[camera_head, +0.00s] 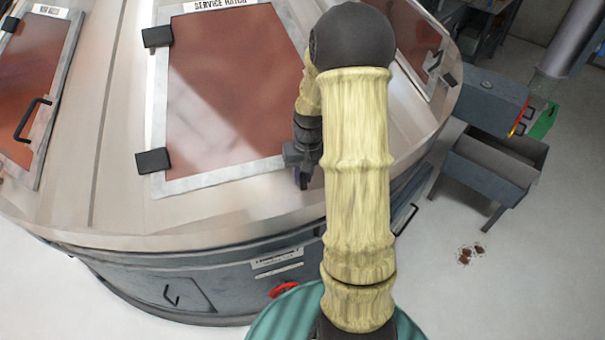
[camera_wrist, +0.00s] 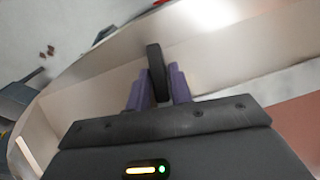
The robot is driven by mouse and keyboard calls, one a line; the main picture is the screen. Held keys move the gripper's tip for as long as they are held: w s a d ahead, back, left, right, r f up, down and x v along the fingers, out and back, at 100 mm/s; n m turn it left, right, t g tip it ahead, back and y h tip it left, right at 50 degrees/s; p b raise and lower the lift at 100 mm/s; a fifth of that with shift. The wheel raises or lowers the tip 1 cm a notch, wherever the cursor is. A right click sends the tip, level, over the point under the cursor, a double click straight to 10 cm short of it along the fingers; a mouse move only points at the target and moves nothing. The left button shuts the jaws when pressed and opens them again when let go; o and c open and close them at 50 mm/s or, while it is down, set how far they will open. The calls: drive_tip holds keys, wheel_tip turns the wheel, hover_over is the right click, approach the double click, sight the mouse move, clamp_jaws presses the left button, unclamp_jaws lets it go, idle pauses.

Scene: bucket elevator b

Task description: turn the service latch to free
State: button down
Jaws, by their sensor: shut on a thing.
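The service hatch (camera_head: 225,90) is a red-brown panel in a pale metal frame, labelled at its top edge, on the sloped top of the big round machine. It is closed, with dark hinge blocks on its left side. My gripper (camera_head: 303,178) is at the hatch's lower right corner. In the wrist view the purple fingers of my gripper (camera_wrist: 156,92) stand on both sides of a dark, flat bar, the service latch (camera_wrist: 154,60), and are shut on it. Its base is hidden by the fingers and wrist. In the head view my arm covers the hatch's right edge, and the latch cannot be made out.
Another hatch (camera_head: 35,75) with a black handle is at left, and one (camera_head: 418,45) is at upper right. A red handle (camera_head: 284,289) is low on the machine's side. A grey open bin (camera_head: 490,170) stands right. Brown debris (camera_head: 472,254) lies on otherwise clear floor.

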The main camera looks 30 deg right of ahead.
drive_tip(key=m, duration=0.1)
drive_tip(key=m+y+b, duration=0.1)
drive_tip(key=m+t+y, duration=0.1)
drive_tip(key=shift+d+f, duration=0.1)
drive_tip(key=shift+d, duration=0.15)
drive_tip(key=m+b, duration=0.1)
drive_tip(key=m+t+y+b, duration=0.1)
drive_tip(key=m+b, duration=0.1)
drive_tip(key=shift+s+d+f+t+y, duration=0.15)
drive_tip(key=shift+t+y, duration=0.15)
drive_tip(key=m+t+b, duration=0.1)
drive_tip(key=b, duration=0.1)
drive_tip(key=m+y+b, duration=0.1)
drive_tip(key=m+b, duration=0.1)
drive_tip(key=m+t+b, duration=0.1)
drive_tip(key=m+b, duration=0.1)
drive_tip(key=shift+s+f+t, duration=0.2)
drive_tip(key=shift+s+t, duration=0.05)
drive_tip(key=shift+t, duration=0.05)
drive_tip(key=shift+m+t+y+b, duration=0.3)
drive_tip(key=shift+m+t+b, duration=0.4)
drive_tip(key=shift+m+b, duration=0.5)
drive_tip(key=shift+s+r+m+t+b, duration=0.15)
drive_tip(key=shift+m+t+b, duration=0.2)
drive_tip(key=shift+b, duration=0.2)
drive_tip(key=c, duration=1.4)
unclamp_jaws()
